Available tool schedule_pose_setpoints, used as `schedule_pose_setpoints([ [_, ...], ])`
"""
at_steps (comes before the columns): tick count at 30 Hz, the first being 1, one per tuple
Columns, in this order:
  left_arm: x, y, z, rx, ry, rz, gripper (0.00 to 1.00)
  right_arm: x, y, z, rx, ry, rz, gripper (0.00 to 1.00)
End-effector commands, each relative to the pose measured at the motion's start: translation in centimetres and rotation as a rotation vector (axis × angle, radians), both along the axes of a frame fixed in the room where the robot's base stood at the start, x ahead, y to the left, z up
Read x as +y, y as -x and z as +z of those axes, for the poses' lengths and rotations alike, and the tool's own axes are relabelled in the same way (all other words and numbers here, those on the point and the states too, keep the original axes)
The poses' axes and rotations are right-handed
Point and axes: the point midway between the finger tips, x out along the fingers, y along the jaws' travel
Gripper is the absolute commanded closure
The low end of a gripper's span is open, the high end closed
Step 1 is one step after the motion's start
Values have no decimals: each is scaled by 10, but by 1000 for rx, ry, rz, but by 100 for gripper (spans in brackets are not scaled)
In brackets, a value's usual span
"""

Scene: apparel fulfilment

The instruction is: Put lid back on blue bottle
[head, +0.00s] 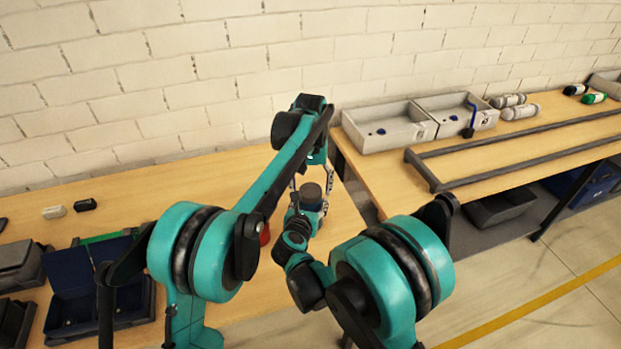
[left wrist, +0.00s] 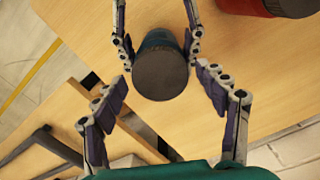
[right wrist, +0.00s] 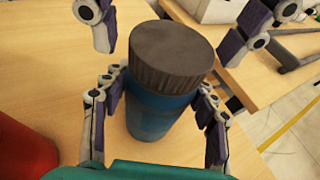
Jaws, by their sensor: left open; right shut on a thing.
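The blue bottle (right wrist: 160,117) stands upright on the wooden table, with the dark grey ribbed lid (right wrist: 172,55) sitting on its top. The lid also shows from above in the left wrist view (left wrist: 161,73) and in the head view (head: 312,192). My right gripper (right wrist: 161,92) is shut on the bottle's body, with one finger on each side below the lid. My left gripper (head: 313,182) is open above the bottle. Its fingers are apart on either side of the lid, with gaps to it in the left wrist view. Whether the lid is fully seated cannot be told.
A red container (right wrist: 22,150) stands on the table close to the bottle. Dark blue bins (head: 72,310) are at the left. A pale wall rises behind.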

Motion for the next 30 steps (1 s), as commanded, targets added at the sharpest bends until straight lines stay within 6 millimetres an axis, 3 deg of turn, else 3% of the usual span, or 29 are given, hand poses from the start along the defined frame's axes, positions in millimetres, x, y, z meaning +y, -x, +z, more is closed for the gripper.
schedule_pose_setpoints([
  [9,0,0,-3,0,0,0,27,0,0,0,0,0,0,100],
  [10,0,0,-3,0,0,0,30,0,0,0,0,0,0,100],
  [15,0,0,-3,0,0,0,75,0,0,0,0,0,0,100],
  [16,0,0,-3,0,0,0,78,0,0,0,0,0,0,100],
  [25,0,0,-3,0,0,-5,79,0,0,0,0,0,0,100],
  [26,0,0,-3,0,0,-5,36,0,0,0,0,0,0,100],
  [28,0,0,-3,0,0,-5,20,0,0,0,0,0,0,100],
  [30,0,0,-3,0,0,-5,20,0,0,0,0,0,0,100],
])
